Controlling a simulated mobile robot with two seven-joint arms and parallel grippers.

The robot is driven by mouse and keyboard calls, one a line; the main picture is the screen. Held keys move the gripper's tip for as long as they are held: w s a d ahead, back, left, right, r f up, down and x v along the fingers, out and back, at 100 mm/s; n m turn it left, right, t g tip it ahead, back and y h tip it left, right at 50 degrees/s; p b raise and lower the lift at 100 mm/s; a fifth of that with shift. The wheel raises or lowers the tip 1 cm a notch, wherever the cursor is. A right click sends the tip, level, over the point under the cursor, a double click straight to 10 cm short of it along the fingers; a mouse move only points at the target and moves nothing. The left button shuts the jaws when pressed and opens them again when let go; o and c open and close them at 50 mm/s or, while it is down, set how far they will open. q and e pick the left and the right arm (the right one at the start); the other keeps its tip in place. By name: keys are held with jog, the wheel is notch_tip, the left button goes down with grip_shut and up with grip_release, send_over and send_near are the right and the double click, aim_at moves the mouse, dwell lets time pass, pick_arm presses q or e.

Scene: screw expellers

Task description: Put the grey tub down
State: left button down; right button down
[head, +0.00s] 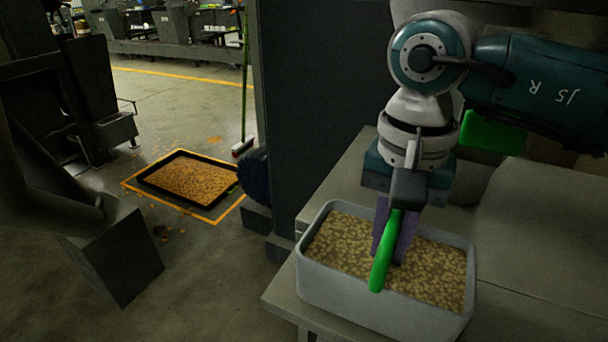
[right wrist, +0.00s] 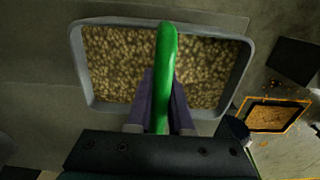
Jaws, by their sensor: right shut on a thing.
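The grey tub (head: 375,300) is a rectangular bin filled with tan pieces. It appears upright on the grey bench at the lower right, near the bench's front edge. Its rim also shows in the right wrist view (right wrist: 79,75). My right gripper (head: 392,245) is over the tub, with its purple fingers shut on a green handle (head: 381,270). The handle's rounded end points out over the tub's contents; it also shows in the right wrist view (right wrist: 165,75). The fingers do not hold the tub's rim. My left gripper is not in view.
A green piece (head: 490,135) shows behind my right arm; whether it joins the handle is unclear. A grey bench (head: 540,240) extends right. A dark cabinet (head: 315,100) stands behind. A black floor tray (head: 150,188) of orange-brown pieces and a broom (head: 243,147) are further left.

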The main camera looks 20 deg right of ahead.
jog(key=c, duration=0.8)
grip_release()
notch_tip(320, 180, up, 12)
jog(key=shift+r+b, duration=0.15)
jog(key=shift+b, duration=0.15)
